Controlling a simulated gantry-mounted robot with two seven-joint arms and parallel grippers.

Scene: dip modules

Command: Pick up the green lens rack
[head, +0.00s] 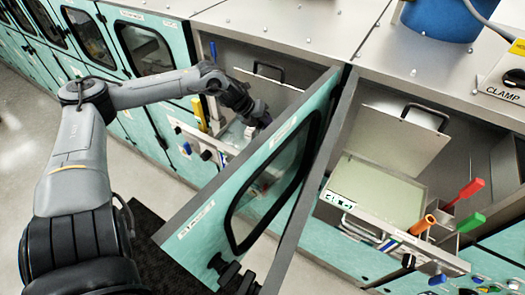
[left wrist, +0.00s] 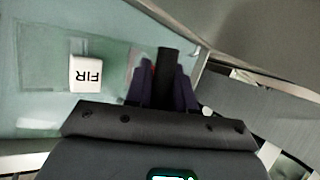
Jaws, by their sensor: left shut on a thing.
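My left gripper (head: 258,112) reaches into the open left bay. In the left wrist view its purple fingers (left wrist: 165,85) are shut on a dark bar-like piece (left wrist: 168,62). I cannot tell whether this piece belongs to the green lens rack. Under and beside the fingers lies a pale green, partly glassy surface (left wrist: 40,95), which may be the rack. A white block marked FIR (left wrist: 86,74) sits on it. In the head view a pale green surface (head: 234,136) shows beside the gripper, partly hidden by the open door. My right gripper is not in view.
An open teal door (head: 215,205) with a dark window stands close to the left bay. The right bay holds a pale green panel (head: 380,190) and red (head: 470,187), green (head: 471,222) and orange (head: 423,225) handles. A blue cylinder (head: 442,18) stands on top.

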